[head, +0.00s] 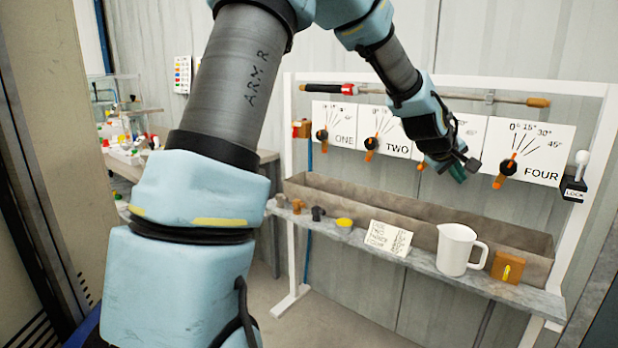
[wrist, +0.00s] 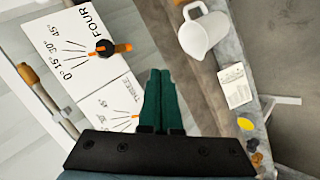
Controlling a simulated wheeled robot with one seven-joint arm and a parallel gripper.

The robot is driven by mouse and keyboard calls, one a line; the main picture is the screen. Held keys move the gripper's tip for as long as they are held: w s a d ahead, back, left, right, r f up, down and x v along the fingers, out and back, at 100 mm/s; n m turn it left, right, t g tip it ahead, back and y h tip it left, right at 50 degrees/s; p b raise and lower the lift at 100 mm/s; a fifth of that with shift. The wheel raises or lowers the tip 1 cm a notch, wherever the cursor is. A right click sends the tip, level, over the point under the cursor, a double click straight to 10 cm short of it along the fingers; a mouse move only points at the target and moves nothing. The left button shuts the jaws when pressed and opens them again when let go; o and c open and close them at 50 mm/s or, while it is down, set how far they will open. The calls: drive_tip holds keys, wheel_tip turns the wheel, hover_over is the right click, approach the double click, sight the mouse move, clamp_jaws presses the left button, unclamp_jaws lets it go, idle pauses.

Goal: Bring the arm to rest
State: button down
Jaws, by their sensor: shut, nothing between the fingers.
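My arm (head: 235,85) reaches up and over to the right in the head view, bent above the pump stand. My gripper (head: 465,167) hangs in front of the panel row, between the TWO and FOUR panels, and partly covers the panel there. In the wrist view its green fingers (wrist: 161,100) lie together, shut and empty. They point out over the stand, with the FOUR panel (wrist: 85,45) and its orange-tipped lever to the left and the trough to the right. I cannot tell from these views whether the fingers touch anything.
The shelf holds a white jug (head: 457,250), an orange-brown block (head: 508,267), a note card (head: 388,238), a yellow piece (head: 344,222) and several small knobs. A trough (head: 360,205) runs behind them. A LOCK lever (head: 577,175) stands at right. A cluttered bench (head: 130,160) is at left.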

drive_tip(key=s+a+f+m+g+y, duration=0.1)
drive_tip(key=a+f+y, duration=0.2)
drive_tip(key=a, duration=0.9)
drive_tip(key=s+a+f+m+y, duration=0.15)
drive_tip(key=a+f, duration=0.25)
drive_tip(key=a, duration=0.9)
drive_tip(key=s+a+f+g+y, duration=0.1)
drive_tip(key=s+a+y, duration=0.1)
drive_tip(key=s+a, duration=0.4)
drive_tip(key=s+a+f+g+y, duration=0.1)
drive_tip(key=s+a, duration=0.5)
drive_tip(key=a, duration=0.6)
drive_tip(key=shift+s+a+f+m+g+y, duration=0.2)
drive_tip(key=shift+a+f+m+g+y, duration=0.2)
drive_tip(key=shift+f+g, duration=0.3)
drive_tip(key=shift+d, duration=0.1)
